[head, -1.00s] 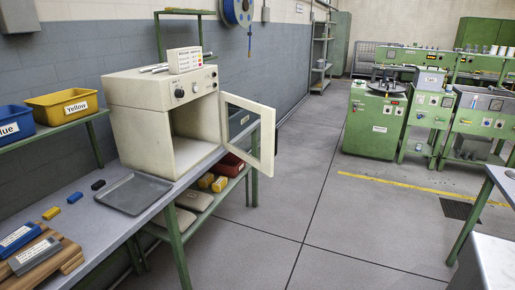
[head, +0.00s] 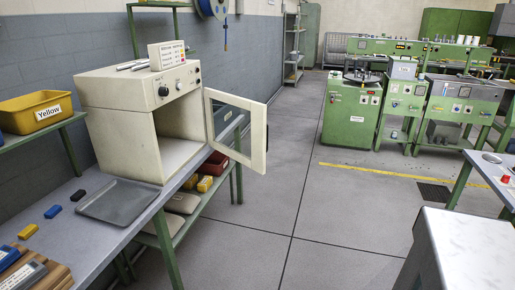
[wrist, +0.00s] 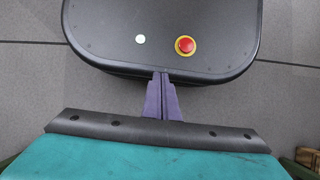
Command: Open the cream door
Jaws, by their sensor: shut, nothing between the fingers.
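The cream door (head: 256,140) belongs to the cream oven-like cabinet (head: 110,94) on the bench at the left in the head view. It has a cream frame around a window and stands swung wide open to the right, so the empty-looking inside of the cabinet shows. My gripper (wrist: 164,77) shows only in the wrist view, its two purple fingers closed together with nothing between them. It points toward my own dark base with a red button. The door does not show in the wrist view, and nothing there touches the fingers.
A grey tray (head: 119,201) lies on the bench (head: 70,240) before the cabinet. A yellow bin (head: 36,111) stands on a shelf at the left. Green machines (head: 350,115) stand at the back. Grey floor (head: 320,215) is open to the right of the bench.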

